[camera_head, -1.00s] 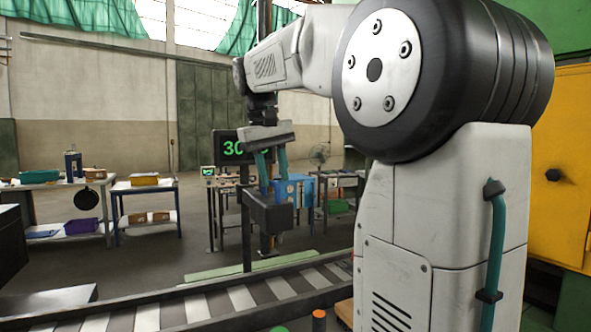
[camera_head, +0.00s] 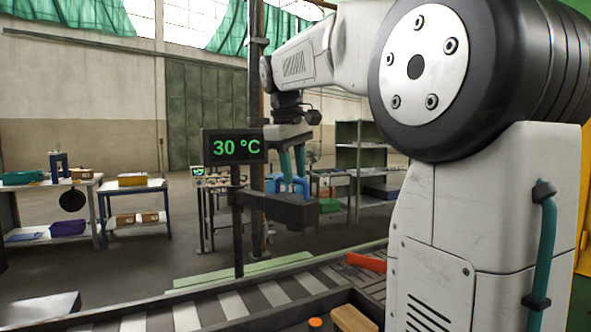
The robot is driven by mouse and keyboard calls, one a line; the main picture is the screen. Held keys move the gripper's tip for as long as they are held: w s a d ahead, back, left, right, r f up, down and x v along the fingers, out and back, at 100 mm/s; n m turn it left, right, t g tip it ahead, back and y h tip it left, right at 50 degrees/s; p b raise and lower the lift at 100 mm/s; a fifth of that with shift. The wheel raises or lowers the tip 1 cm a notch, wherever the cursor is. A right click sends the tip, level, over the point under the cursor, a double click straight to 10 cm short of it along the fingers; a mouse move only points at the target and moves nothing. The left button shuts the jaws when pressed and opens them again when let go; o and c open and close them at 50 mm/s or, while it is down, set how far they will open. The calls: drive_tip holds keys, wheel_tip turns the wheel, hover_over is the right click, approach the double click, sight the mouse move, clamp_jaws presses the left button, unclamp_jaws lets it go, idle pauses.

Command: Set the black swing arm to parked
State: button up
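A blue, arch-like shape (camera_head: 273,184) shows by the fingertips. I cannot tell whether it is part of the swing arm or lies behind it, or whether the fingers touch anything. No parked mark can be made out.
A display (camera_head: 234,147) reading 30 °C stands beside my gripper on the left. A striped conveyor (camera_head: 215,308) runs across the front, with an orange-red bar (camera_head: 366,262) at its right. Tables (camera_head: 135,189) with boxes stand at the left back; grey shelving (camera_head: 361,160) stands behind.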

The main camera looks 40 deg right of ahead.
wheel_tip(320, 180, up, 9)
drive_tip(key=a, duration=0.1)
drive_tip(key=shift+a, duration=0.35)
idle(0.6)
drive_tip(key=shift+f, duration=0.1)
